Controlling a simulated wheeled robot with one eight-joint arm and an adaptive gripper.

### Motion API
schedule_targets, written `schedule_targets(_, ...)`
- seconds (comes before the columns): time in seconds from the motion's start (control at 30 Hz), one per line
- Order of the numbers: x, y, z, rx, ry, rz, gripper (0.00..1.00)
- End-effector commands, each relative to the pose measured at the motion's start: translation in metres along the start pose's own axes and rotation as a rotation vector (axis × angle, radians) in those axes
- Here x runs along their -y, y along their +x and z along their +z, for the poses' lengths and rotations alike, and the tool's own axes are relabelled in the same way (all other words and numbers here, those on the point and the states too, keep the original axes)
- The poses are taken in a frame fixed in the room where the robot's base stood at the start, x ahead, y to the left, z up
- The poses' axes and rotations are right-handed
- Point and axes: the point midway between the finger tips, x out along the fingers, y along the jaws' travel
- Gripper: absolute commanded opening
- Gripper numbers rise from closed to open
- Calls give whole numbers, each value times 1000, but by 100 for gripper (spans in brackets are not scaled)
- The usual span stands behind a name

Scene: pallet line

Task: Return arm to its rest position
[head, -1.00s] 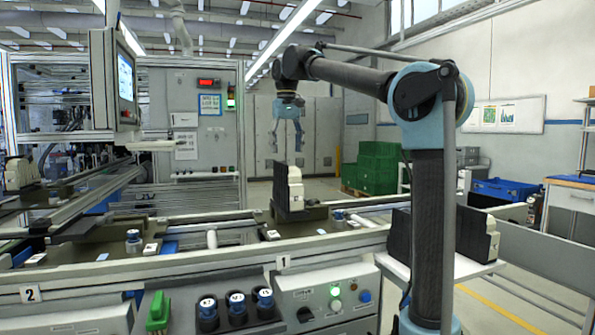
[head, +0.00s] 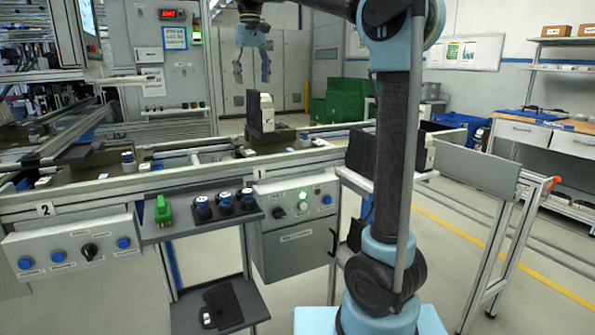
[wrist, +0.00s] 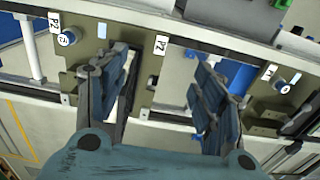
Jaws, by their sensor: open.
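My gripper (head: 252,72) is open and empty. It hangs from my raised arm above the conveyor line in the head view. Its two fingers also show spread apart in the wrist view (wrist: 165,95). Below it, a black and cream part (head: 262,116) stands upright on a pallet (head: 284,141) on the conveyor. The gripper is clear of the part, with a gap between them. My arm's upright link and base stand at the right of the head view.
The conveyor rail (head: 100,197) runs across the front. A cart (head: 480,172) with black and cream parts stands behind my arm. Green crates (head: 345,100) and a workbench (head: 545,135) are farther back.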

Motion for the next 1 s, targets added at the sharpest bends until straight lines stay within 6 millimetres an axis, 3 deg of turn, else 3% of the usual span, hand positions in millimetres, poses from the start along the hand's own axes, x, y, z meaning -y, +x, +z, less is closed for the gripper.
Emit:
schedule_targets(0.37, -44, 25, 32, -20, 48, -2, 62)
schedule_targets(0.57, -74, 50, 62, -36, 86, -3, 62)
schedule_targets(0.77, -114, 95, 112, -62, 142, -1, 62)
schedule_targets(1.0, -151, 162, 178, -93, 210, 4, 62)
